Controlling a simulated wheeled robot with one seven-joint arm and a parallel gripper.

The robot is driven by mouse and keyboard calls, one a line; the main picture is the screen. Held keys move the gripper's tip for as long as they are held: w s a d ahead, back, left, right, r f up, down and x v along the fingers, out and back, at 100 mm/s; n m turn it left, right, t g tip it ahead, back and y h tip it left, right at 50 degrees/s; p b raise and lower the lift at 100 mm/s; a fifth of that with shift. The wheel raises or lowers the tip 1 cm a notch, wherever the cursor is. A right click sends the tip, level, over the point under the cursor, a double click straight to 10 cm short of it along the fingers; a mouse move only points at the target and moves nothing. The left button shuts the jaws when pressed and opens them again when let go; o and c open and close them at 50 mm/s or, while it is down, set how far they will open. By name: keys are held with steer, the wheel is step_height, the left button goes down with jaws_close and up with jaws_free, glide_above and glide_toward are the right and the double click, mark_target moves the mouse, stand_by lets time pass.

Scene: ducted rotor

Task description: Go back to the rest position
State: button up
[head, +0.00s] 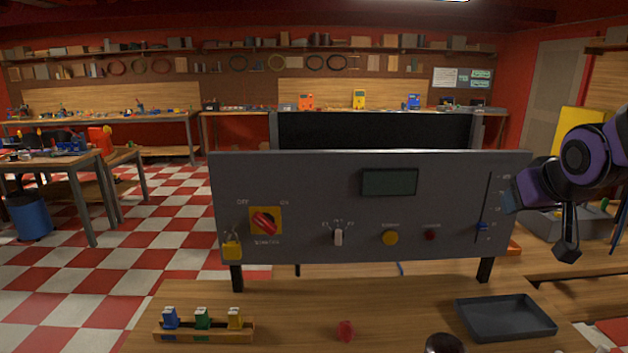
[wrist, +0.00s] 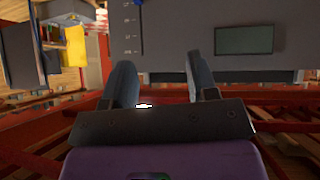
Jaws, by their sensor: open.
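My gripper (head: 590,246) is at the right of the head view, beside the right end of the grey control panel (head: 300,190). Its fingers point down, are spread apart and hold nothing. In the wrist view the two fingers (wrist: 158,66) also stand apart, with the panel (wrist: 175,30) beyond them. The panel carries a red rotary switch (head: 264,221) on a yellow plate, a yellow padlock (head: 232,247), a selector knob (head: 338,237), a yellow button (head: 390,238), a red button (head: 430,235), a blue slider (head: 483,226) and a dark display (head: 389,182).
On the wooden bench (head: 290,310) are a wooden rack (head: 205,337) with blue, green and yellow pieces, a red object (head: 346,331), a dark round object (head: 444,344) and a dark tray (head: 505,318). A grey container (head: 560,222) is behind my gripper. Checkered floor lies open at left.

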steer(key=s+a+r+g, duration=0.1)
steer(key=s+a+g, duration=0.1)
steer(key=s, duration=0.7)
steer(key=s+a+r+g+y, duration=0.1)
steer(key=s+a, duration=0.3)
steer(key=s, duration=0.5)
steer(key=shift+s+a+r+n+g+y, duration=0.25)
steer(key=shift+s+n+g+y, duration=0.1)
steer(key=shift+g, duration=0.15)
stand_by(1.5)
